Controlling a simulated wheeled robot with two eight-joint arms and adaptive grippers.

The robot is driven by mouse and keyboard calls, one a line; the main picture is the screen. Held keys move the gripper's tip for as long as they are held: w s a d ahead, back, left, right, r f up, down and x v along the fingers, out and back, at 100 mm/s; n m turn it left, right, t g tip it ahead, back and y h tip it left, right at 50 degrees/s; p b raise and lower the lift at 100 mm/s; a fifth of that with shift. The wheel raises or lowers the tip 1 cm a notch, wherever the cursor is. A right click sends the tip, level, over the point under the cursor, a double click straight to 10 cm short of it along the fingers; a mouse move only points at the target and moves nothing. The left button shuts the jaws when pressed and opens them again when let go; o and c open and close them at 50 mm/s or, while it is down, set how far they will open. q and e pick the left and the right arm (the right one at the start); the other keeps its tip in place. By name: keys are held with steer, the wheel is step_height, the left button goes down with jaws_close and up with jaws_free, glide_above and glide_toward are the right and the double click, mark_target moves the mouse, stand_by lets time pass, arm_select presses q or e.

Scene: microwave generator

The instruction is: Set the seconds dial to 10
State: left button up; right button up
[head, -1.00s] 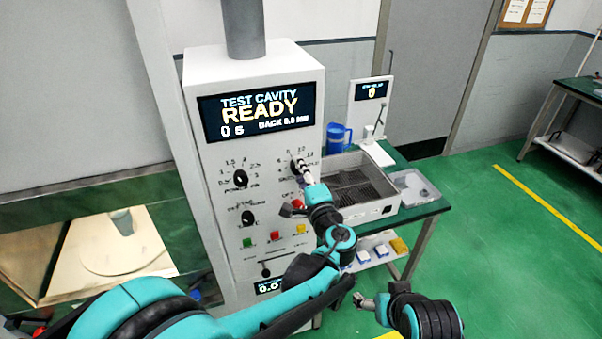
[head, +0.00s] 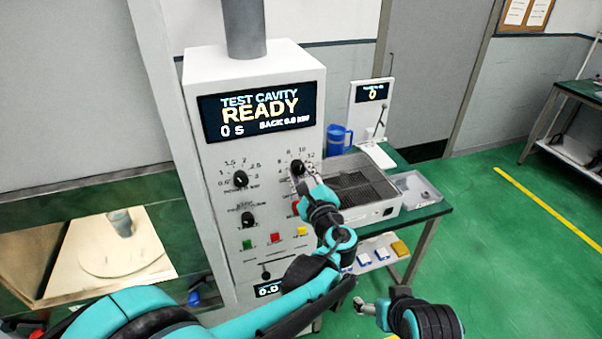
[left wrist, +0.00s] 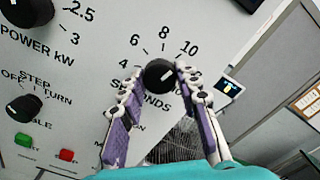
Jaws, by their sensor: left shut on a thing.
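The seconds dial is a round black knob (left wrist: 160,75) on the white front panel, with 4, 6, 8 and 10 printed around its upper side. In the head view the dial (head: 296,168) is partly covered by my left gripper (head: 304,171). In the left wrist view the two fingers of my left gripper (left wrist: 159,76) are shut on the dial, one on each side. The finger on the right covers part of the scale past 10. I cannot clearly tell which number the dial's mark points to. The panel display (head: 257,112) reads READY and 0 s.
The power dial (head: 240,179) and step dial (head: 247,219) sit left of the seconds dial. Green, red and yellow buttons (head: 274,238) are below. A bench with a mesh-topped box (head: 376,212) and blue mug (head: 338,138) stands right. My right gripper (head: 366,307) hangs clear over the floor.

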arm_select(q)
steer(key=shift+r+m, duration=0.15)
steer(key=shift+m, duration=0.45)
steer(key=o, duration=1.2)
steer(key=shift+w, duration=0.1)
steer(key=shift+c, duration=0.2)
steer(key=v, duration=0.7)
steer(key=shift+s, duration=0.25)
